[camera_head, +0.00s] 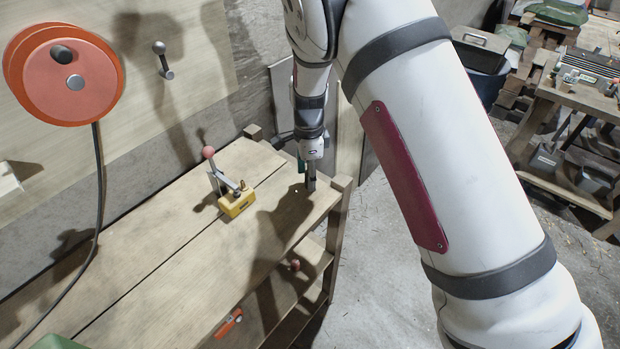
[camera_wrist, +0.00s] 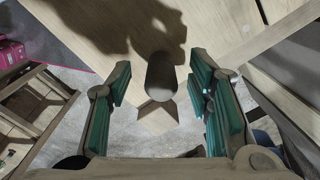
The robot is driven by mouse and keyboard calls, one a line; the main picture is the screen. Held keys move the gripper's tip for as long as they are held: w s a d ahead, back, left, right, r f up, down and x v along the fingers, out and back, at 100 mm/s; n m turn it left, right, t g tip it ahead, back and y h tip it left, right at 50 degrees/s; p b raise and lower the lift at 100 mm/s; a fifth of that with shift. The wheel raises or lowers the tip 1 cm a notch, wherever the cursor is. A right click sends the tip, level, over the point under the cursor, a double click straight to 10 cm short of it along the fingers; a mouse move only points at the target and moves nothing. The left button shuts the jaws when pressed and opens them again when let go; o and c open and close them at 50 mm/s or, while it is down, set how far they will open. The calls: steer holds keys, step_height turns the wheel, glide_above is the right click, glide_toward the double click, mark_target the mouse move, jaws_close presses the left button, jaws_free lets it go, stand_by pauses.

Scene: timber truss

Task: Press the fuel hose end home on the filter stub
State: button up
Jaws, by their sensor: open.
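My gripper (camera_head: 305,180) is above the right end of the wooden bench (camera_head: 150,270). In the wrist view my gripper (camera_wrist: 158,84) is open, with its teal-padded fingers spread apart. A dark grey rounded cylinder (camera_wrist: 161,77) shows between the fingers, with a visible gap on each side. I cannot tell whether it is the hose end or the filter stub. No fuel hose or filter can be made out for certain. A black line (camera_head: 98,170) hangs from the orange reel (camera_head: 75,75) on the wall at the left.
A yellow block with a lever and pink ball knob (camera_head: 237,203) stands on the bench, left of my gripper. A grey peg (camera_head: 163,60) sticks out from the wall. An orange item (camera_head: 229,323) is at the bench front. A cluttered second bench (camera_head: 575,98) stands at the right.

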steer(key=shift+f, duration=0.5)
jaws_close()
steer(key=shift+w+r, duration=0.1)
steer(key=shift+r, duration=0.5)
step_height(320, 180, up, 2)
steer(key=shift+w+r+b, duration=0.1)
steer(key=shift+r+b, duration=0.05)
steer(key=shift+b, duration=0.35)
steer(key=s+d, duration=0.2)
steer(key=s, duration=0.6)
steer(key=s+d+r, duration=0.1)
steer(key=s, duration=0.7)
steer(key=shift+d+r+p, duration=0.3)
steer(key=shift+d+p, duration=0.05)
steer(key=shift+d, duration=0.05)
steer(key=shift+w, duration=0.1)
